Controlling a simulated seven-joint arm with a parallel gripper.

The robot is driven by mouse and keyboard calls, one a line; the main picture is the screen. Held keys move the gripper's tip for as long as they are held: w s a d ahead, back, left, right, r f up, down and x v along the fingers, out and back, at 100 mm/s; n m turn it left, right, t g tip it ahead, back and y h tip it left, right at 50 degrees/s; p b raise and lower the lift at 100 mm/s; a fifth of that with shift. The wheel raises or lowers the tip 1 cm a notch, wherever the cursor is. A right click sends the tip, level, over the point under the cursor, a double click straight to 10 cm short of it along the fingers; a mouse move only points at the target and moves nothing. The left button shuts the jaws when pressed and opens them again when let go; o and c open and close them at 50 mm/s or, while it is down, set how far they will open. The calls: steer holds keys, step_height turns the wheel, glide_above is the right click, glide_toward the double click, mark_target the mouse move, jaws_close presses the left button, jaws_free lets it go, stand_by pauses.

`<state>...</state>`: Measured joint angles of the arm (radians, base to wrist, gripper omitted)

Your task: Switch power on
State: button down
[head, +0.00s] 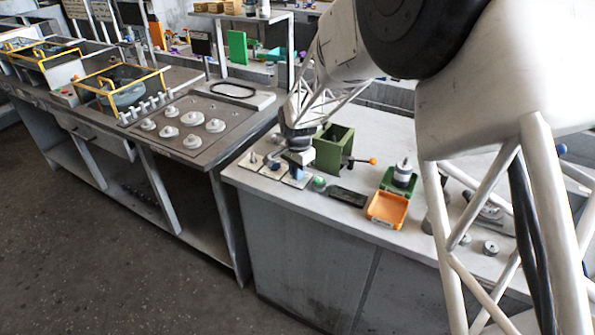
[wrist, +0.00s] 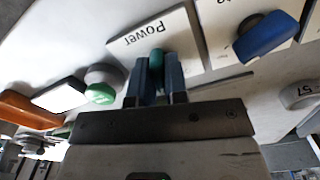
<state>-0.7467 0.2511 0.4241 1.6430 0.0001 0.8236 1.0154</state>
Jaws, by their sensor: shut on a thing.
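The white plate (wrist: 181,24) labelled "Power" lies under my gripper in the wrist view. A dark green switch handle (wrist: 156,62) stands up from it, between my two blue fingers. My gripper (wrist: 160,78) is shut on this handle. The fingers hide its lower part and some of the plate. In the head view my gripper (head: 297,172) is down at the rightmost of the small plates (head: 294,183) on the bench's front left, and the handle is hidden there.
A neighbouring plate carries a blue knob (wrist: 266,37). A green button (wrist: 100,93) sits close on the other side. In the head view a green box (head: 334,150), a dark tray (head: 348,196) and an orange bin (head: 387,209) stand to the right.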

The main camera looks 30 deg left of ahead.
steer(key=shift+m, duration=2)
steer(key=c, duration=1.2)
jaws_free()
steer(key=shift+c, duration=0.2)
steer(key=shift+r, duration=0.15)
steer(key=shift+r, duration=2.85)
steer(key=shift+d+r, duration=0.1)
